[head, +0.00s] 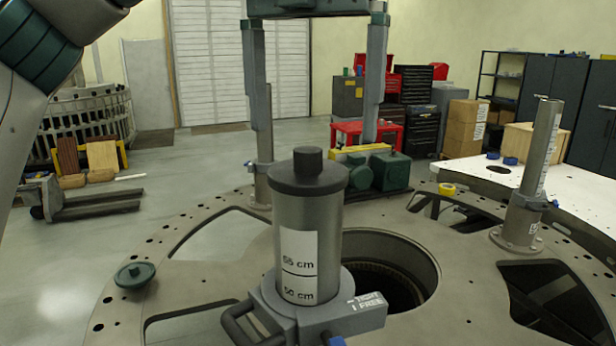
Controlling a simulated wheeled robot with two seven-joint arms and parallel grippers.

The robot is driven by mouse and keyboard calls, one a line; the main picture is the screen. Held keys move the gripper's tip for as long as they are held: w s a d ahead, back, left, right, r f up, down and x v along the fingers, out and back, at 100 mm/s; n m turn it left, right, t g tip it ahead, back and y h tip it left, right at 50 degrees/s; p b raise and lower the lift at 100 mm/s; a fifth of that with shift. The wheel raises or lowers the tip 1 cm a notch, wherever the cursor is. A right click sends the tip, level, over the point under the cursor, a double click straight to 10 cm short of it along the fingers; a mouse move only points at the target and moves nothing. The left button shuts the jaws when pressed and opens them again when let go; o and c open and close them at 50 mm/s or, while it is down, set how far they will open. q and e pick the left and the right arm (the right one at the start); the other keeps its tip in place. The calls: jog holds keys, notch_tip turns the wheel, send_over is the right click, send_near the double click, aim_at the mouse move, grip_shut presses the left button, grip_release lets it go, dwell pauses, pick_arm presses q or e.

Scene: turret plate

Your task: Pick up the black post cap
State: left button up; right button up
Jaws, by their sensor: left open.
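The black post cap (308,179) sits on top of the upright grey post (312,225) in the middle of the head view. It is a dark round disc with a short knob. My left gripper (316,150) comes down from the top edge, open and empty. One long grey finger shows on each side of the cap in the picture, with the tips about level with its knob. Neither finger visibly touches the cap. I cannot tell how far the fingers are from it in depth. My right gripper is not in view.
The post stands in a collar clamp (352,311) with a black handle, beside a large round opening in the plate (190,258). A dark green knobbed disc (135,274) lies at left. A second post (533,165) stands at right. A yellow ring (447,189) lies behind.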

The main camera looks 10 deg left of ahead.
aim_at(308, 149)
pick_arm(q)
notch_tip(308, 149, down, 2)
jog(key=shift+w+a+p, duration=0.15)
jog(key=shift+p, duration=1)
notch_tip(308, 149, down, 2)
jog(key=shift+p, duration=0.45)
jog(key=shift+f, duration=0.6)
jog(key=c, duration=1.3)
jog(key=shift+r, duration=0.1)
